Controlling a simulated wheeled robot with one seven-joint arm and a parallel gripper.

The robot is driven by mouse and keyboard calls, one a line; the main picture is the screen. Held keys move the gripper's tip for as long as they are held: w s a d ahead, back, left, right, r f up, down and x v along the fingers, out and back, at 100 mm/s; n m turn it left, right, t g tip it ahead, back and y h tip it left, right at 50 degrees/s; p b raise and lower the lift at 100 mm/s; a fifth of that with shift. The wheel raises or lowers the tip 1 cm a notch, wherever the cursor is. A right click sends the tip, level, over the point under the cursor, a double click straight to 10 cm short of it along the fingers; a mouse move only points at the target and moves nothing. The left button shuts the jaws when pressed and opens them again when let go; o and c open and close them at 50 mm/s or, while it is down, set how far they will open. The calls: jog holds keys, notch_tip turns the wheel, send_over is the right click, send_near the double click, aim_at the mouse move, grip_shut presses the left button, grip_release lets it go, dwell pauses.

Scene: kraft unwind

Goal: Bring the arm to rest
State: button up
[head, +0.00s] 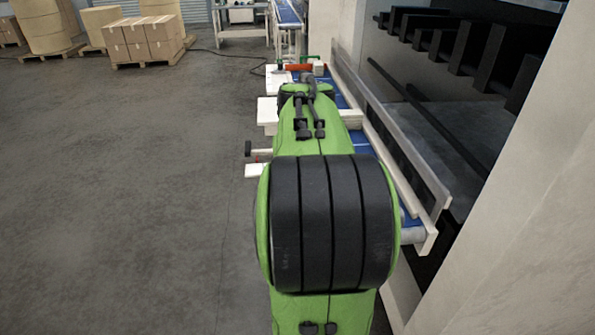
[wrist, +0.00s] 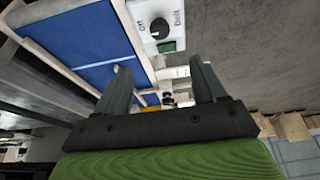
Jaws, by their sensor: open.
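My green and black arm (head: 330,225) fills the middle of the head view and reaches forward along the blue conveyor. It hides much of the belt, and my gripper's fingers do not show there. In the wrist view my gripper (wrist: 162,88) has two dark fingers standing apart with nothing between them. Beyond the fingers is a white control box (wrist: 140,18) with a black knob (wrist: 159,28) marked "Off" and "Belt". The fingers look apart from the box.
The blue conveyor belt (wrist: 75,38) lies beside the control box. A pale side rail (head: 395,150) and a large machine with dark slots (head: 470,45) stand on the right. Cartons (head: 140,40) on a pallet stand at the far left. The grey floor (head: 120,200) on the left is clear.

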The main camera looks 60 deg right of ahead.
dwell(0.3)
jog(key=w+a+r+n+t+y, duration=0.1)
jog(key=w+a+n, duration=0.15)
jog(key=a, duration=0.85)
jog(key=s+a+f+n+y, duration=0.1)
jog(key=s+a+f+n, duration=0.1)
jog(key=s+a, duration=0.3)
jog(key=s+a+f+n+t+y, duration=0.1)
jog(key=s+a+n, duration=0.4)
jog(key=a, duration=0.9)
jog(key=shift+s+f+t+y, duration=0.25)
jog(key=shift+f+t+y, duration=0.05)
jog(key=shift+f, duration=0.35)
jog(key=shift+n, duration=0.25)
